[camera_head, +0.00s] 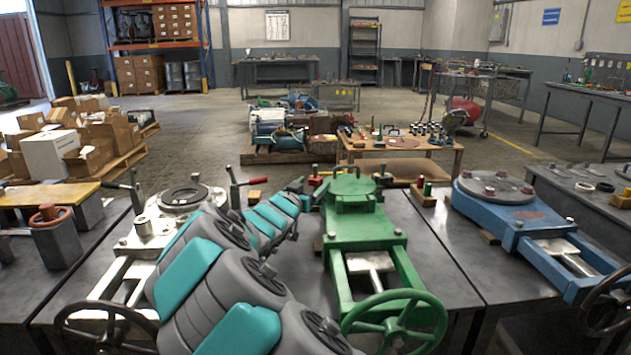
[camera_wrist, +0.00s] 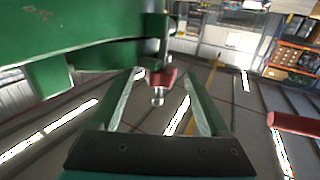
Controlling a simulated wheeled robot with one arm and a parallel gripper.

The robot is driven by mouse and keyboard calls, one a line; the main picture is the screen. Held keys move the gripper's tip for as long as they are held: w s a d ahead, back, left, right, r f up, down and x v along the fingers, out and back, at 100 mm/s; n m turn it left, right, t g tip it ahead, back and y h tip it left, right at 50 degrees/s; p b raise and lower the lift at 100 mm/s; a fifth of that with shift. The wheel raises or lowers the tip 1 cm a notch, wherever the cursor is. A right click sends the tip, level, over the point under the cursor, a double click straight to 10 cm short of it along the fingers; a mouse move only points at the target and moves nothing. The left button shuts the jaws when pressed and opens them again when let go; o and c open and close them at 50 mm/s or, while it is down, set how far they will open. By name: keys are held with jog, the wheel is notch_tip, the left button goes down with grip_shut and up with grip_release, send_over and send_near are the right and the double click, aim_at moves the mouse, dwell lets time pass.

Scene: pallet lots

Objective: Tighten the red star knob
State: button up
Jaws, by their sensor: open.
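The red star knob (camera_wrist: 165,78) shows in the wrist view on a metal stem beside a green valve body (camera_wrist: 80,45). It lies between the tips of my gripper (camera_wrist: 160,82), which is open, with a gap on each side. In the head view a small red part (camera_head: 315,181), probably this knob, sits at the left side of the green valve (camera_head: 356,215). My gripper (camera_head: 303,196) is close to it there, at the end of my teal and grey arm, which hides part of the bench. Exact contact cannot be told.
A white valve (camera_head: 183,200) with a red-gripped lever (camera_head: 235,194) stands left of the green one. A blue valve (camera_head: 510,215) stands to the right. A green handwheel (camera_head: 394,325) is at the front. A red bar (camera_wrist: 293,124) shows at right in the wrist view.

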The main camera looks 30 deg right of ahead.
jog(key=shift+x, duration=1.45)
grip_shut()
